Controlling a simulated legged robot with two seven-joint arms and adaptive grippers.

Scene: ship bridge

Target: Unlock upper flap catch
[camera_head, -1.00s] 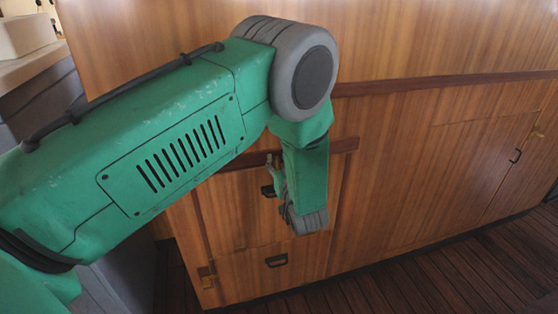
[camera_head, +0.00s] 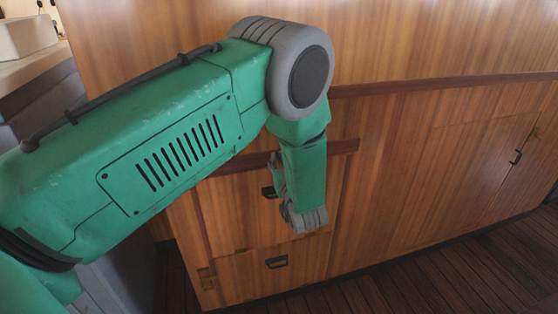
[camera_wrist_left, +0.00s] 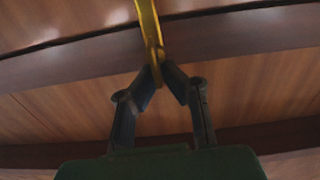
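The upper flap catch (camera_wrist_left: 149,25) is a yellow brass strip in the left wrist view, running down from the top edge to between my fingers. My left gripper (camera_wrist_left: 160,78) has its two dark fingers angled inward, their tips against the lower end of the catch on both sides. In the head view my left gripper (camera_head: 275,165) is a small part beside the dark wooden rail of the cabinet front, mostly hidden by my green forearm. The catch is too hidden there to make out. My right gripper is in neither view.
Below the rail are a flap panel with a black handle (camera_head: 269,192) and a lower panel with another black handle (camera_head: 277,262). A cabinet door with a handle (camera_head: 516,157) is at right. The dark plank floor (camera_head: 430,285) is clear.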

